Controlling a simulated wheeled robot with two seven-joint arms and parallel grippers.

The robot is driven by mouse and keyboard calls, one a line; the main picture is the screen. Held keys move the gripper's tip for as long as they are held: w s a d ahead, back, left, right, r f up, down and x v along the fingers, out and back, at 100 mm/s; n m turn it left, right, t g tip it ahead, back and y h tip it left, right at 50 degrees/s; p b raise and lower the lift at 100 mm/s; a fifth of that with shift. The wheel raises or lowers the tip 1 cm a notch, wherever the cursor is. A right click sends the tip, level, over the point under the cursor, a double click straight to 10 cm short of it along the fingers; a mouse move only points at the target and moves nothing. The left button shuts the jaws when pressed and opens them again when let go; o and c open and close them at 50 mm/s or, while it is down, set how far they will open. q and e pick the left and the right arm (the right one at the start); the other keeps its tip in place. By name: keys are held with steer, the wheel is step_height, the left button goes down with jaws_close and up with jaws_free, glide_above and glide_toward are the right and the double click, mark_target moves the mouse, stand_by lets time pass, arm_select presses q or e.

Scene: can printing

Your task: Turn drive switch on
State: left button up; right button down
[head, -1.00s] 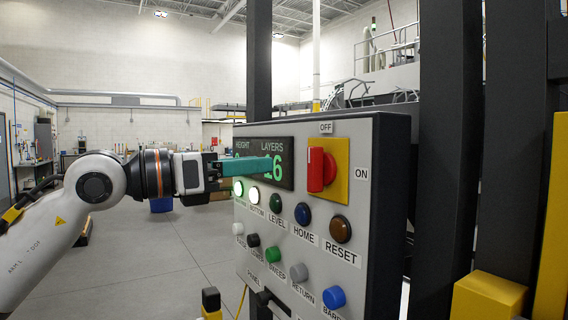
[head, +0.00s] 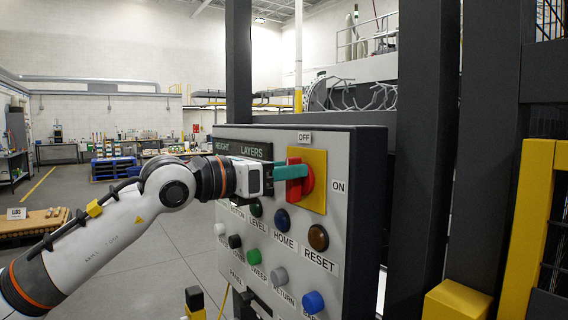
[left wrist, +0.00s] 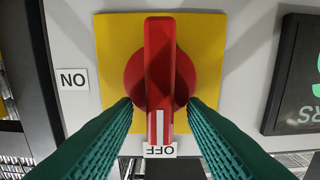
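The red rotary drive switch (head: 306,184) sits on a yellow plate (head: 317,165) on the control panel, with OFF above and ON to its right. In the left wrist view the red handle (left wrist: 160,62) stands vertical, and its white mark points at the OFF label (left wrist: 160,151). The ON label (left wrist: 73,79) shows upside down at the left there. My left gripper (head: 300,172) is at the switch, its green fingers open on either side of the handle, with no clear grip on it. My right gripper is not in view.
The grey control panel (head: 350,240) carries several buttons below the switch, including a brown RESET button (head: 318,238). A dark display (head: 240,148) lies left of the switch. Dark posts (head: 432,150) stand to the right, with a yellow block (head: 456,301) at lower right.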

arm_select(q)
steer(key=shift+c, duration=0.4)
jaws_close()
steer(key=m+b, duration=0.3)
steer(key=m, duration=0.3)
steer(key=s+f+m+b, duration=0.1)
steer(key=m+b, duration=0.2)
steer(key=m, duration=0.3)
steer(key=d+f+m+b, duration=0.1)
steer(key=m+b, duration=0.2)
steer(key=m, duration=0.2)
steer(key=shift+s+d+m, duration=0.1)
steer(key=shift+s+m, duration=0.2)
steer(key=shift+m, duration=0.1)
steer(key=shift+f, duration=0.1)
stand_by(0.3)
steer(key=shift+o, duration=0.4)
jaws_free()
